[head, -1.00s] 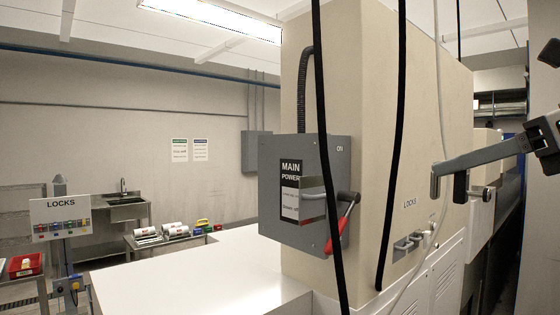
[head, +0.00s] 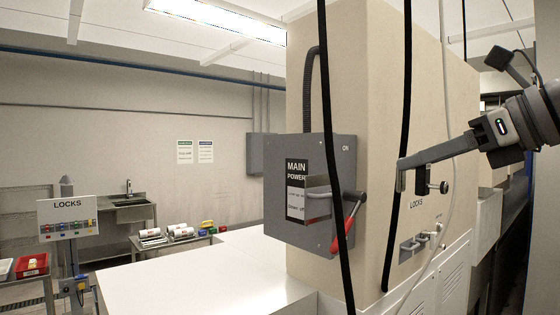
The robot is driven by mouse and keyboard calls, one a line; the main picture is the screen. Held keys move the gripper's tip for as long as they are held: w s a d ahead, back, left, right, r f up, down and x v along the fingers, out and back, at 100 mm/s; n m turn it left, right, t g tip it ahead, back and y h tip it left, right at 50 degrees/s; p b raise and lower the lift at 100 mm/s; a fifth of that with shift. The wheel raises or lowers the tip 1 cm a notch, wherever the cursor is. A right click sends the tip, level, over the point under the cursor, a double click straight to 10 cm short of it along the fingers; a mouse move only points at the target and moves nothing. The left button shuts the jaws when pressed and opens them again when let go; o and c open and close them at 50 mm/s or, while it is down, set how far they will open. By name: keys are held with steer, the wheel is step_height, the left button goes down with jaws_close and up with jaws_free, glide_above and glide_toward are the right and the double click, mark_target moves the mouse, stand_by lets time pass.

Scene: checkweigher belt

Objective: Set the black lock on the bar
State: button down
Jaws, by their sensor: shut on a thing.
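My gripper (head: 421,184) is at the right in the head view, in front of the beige cabinet side. It is shut on the black lock (head: 421,178), a small dark block between its fingertips. The lock's shackle cannot be made out. A grey bracket with bar-like loops (head: 412,247) is on the cabinet side, below the LOCKS lettering. The held lock is above it in the picture, apart from it. A grey MAIN POWER box (head: 310,190) with a red-handled lever (head: 345,220) is to the left of the gripper.
Black cables (head: 399,150) and a pale cable (head: 452,170) hang in front of the cabinet. A white counter (head: 200,275) is clear at the lower left. A LOCKS sign stand (head: 67,218) and red bin (head: 31,266) stand farther left.

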steer(key=w+a+b, duration=0.2)
steer(key=w+a, duration=0.7)
steer(key=w, duration=0.3)
steer(key=shift+w, duration=0.2)
stand_by(1.4)
steer(key=shift+w+a, duration=0.1)
steer(key=shift+a, duration=0.05)
steer(key=shift+p, duration=0.35)
steer(key=shift+f, duration=0.2)
stand_by(0.3)
steer(key=shift+f+b, duration=1.5)
steer(key=shift+f, duration=0.75)
steer(key=c, duration=0.6)
jaws_free()
